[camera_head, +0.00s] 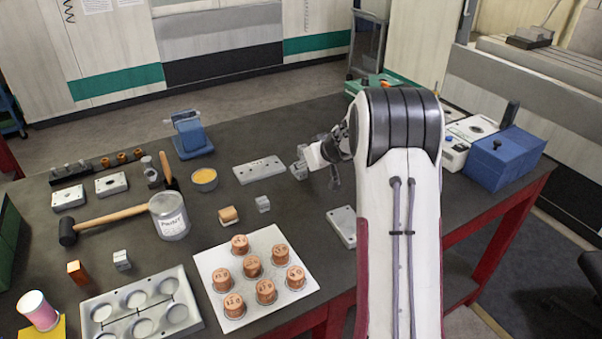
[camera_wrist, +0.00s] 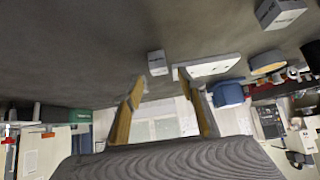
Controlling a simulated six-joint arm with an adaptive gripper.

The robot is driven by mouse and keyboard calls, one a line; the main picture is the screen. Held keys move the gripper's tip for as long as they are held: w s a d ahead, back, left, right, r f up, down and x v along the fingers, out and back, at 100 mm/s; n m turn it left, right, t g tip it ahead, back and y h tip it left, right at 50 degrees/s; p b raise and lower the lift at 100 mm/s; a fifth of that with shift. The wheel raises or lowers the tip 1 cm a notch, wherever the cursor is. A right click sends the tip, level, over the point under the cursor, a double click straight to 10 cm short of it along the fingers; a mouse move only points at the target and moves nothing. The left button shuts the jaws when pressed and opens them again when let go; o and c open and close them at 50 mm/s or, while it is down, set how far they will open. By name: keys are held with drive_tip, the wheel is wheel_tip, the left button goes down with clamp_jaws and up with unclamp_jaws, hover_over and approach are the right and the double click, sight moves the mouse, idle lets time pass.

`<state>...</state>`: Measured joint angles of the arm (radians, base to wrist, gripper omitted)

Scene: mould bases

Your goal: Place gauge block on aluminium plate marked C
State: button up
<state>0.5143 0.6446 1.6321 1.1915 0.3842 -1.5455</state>
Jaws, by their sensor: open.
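A small grey metal block (camera_head: 300,170) stands near the right end of a long aluminium plate (camera_head: 258,169). In the wrist view the block (camera_wrist: 157,62) shows just beyond my fingertips, beside the plate (camera_wrist: 212,67). I cannot tell which block is the gauge block. No letter C can be read on any plate; other plates lie at the left (camera_head: 68,197) and beside my arm (camera_head: 342,225). My gripper (camera_wrist: 161,82) is open and empty, a little apart from the block.
A blue vise (camera_head: 192,137) and a yellow-filled bowl (camera_head: 204,180) stand left of the long plate. A mallet (camera_head: 110,219), a tin (camera_head: 170,216) and a white board (camera_head: 225,262) with copper cylinders are nearer the front. A blue box (camera_head: 505,160) is at the right.

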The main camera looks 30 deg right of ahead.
sight(301, 172)
drive_tip(key=shift+w+f, duration=0.1)
drive_tip(key=shift+f, duration=0.05)
drive_tip(key=shift+x, duration=2.45)
clamp_jaws()
